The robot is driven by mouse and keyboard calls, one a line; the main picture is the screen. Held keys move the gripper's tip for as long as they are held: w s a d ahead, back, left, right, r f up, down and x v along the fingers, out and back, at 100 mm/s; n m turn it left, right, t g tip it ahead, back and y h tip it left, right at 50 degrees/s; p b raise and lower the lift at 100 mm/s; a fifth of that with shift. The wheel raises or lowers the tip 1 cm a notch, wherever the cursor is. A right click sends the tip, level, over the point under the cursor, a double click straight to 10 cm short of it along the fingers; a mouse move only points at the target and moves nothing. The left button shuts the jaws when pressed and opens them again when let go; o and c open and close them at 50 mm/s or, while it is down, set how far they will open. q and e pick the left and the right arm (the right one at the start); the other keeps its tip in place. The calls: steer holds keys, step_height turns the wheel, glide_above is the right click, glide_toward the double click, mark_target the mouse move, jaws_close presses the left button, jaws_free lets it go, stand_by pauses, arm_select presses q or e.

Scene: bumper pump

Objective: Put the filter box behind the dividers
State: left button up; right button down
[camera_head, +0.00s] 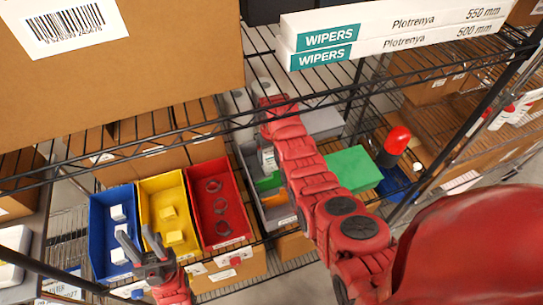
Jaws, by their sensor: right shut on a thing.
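My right arm reaches up and away through the middle of the shelving, and my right gripper (272,103) is at its far end behind the wire shelf edge. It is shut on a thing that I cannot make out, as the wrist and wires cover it. I cannot pick out the filter box or the dividers with certainty. A grey bin (246,156) with small green and orange items lies under my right forearm. My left gripper (137,236) is open and empty, low in front of the blue and yellow bins.
Blue (97,232), yellow (149,190) and red (229,171) bins stand at the lower left. A green box (352,168) and a red-capped dark bottle (394,146) are right of my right arm. A large carton (150,70) and wiper boxes (400,35) sit above.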

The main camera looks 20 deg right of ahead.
jaws_free()
steer(key=shift+r, duration=0.1)
step_height(320, 180, up, 5)
steer(key=shift+w+r+b, duration=0.1)
steer(key=shift+r+b, duration=0.1)
steer(key=shift+b, duration=0.8)
step_height(320, 180, up, 5)
steer(key=p, duration=0.4)
steer(key=shift+r+p, duration=0.2)
steer(key=shift+p, duration=0.1)
steer(key=shift+r+p, duration=0.65)
steer(key=shift+s+f, duration=0.15)
steer(key=shift+s, duration=0.05)
